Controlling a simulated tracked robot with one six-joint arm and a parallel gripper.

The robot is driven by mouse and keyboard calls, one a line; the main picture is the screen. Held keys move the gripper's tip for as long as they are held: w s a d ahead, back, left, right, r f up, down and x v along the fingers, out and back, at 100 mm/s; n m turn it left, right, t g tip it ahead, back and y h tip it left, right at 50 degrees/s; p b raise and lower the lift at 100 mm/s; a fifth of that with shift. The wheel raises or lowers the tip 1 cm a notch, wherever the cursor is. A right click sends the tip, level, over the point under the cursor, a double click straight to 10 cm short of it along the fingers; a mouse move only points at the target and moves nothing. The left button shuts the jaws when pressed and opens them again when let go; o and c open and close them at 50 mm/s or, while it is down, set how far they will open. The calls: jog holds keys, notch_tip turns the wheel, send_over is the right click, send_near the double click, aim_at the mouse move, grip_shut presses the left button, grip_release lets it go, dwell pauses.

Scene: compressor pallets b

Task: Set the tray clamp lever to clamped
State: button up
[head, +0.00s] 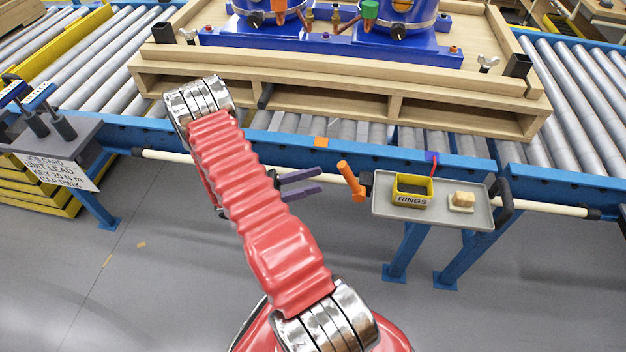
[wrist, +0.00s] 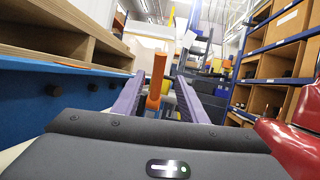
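The tray clamp lever (head: 350,181) is an orange handle at the left end of the grey tray (head: 427,218), by the cream rail. In the head view it leans, its upper end to the left. My gripper (head: 318,180) has two purple fingers that point right toward the lever, with a small gap between their tips and it. The fingers are apart and empty. In the wrist view the lever (wrist: 157,80) stands nearly upright between the open fingers (wrist: 160,95), seemingly just beyond their tips. My red arm hides part of the gripper's body in the head view.
The tray holds a yellow RINGS bin (head: 412,190) and a small block on a white pad (head: 462,201). The blue conveyor frame (head: 290,145) and a wooden pallet (head: 330,100) bearing blue machinery lie behind. The floor in front is clear.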

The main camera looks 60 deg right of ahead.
jog(key=shift+c, duration=0.5)
jog(key=shift+r, duration=0.1)
jog(key=shift+c, duration=0.7)
jog(key=shift+a+r+m+y, duration=0.25)
jog(key=shift+r+m+y, duration=0.05)
jog(key=shift+r+y, duration=0.2)
jog(key=c, duration=0.3)
jog(key=a+r+m+t+y, duration=0.1)
jog(key=r, duration=0.1)
jog(key=a+r+m+t+y, duration=0.1)
jog(key=a+r, duration=0.1)
jog(key=shift+w+a+r+m+y, duration=0.2)
jog(key=shift+m+y, duration=0.1)
jog(key=shift+y, duration=0.1)
grip_shut()
jog(key=w+a+r+m+t+y, duration=0.1)
jog(key=a+r+t+y, duration=0.2)
jog(key=a+r+t, duration=0.2)
jog(key=w+a+r+m+t+y, duration=0.2)
jog(key=a+r+t, duration=0.4)
jog(key=a, duration=0.8)
jog(key=w+a+r+m+t+y, duration=0.1)
jog(key=a+r+t+y, duration=0.2)
jog(key=a+t, duration=0.6)
notch_tip(320, 180, up, 2)
jog(key=shift+w+a+r+m+t+y, duration=0.25)
jog(key=shift+w+a+m+t+y, duration=0.1)
jog(key=shift+t, duration=0.65)
jog(key=shift+s+d, duration=0.1)
jog(key=shift+d, duration=0.05)
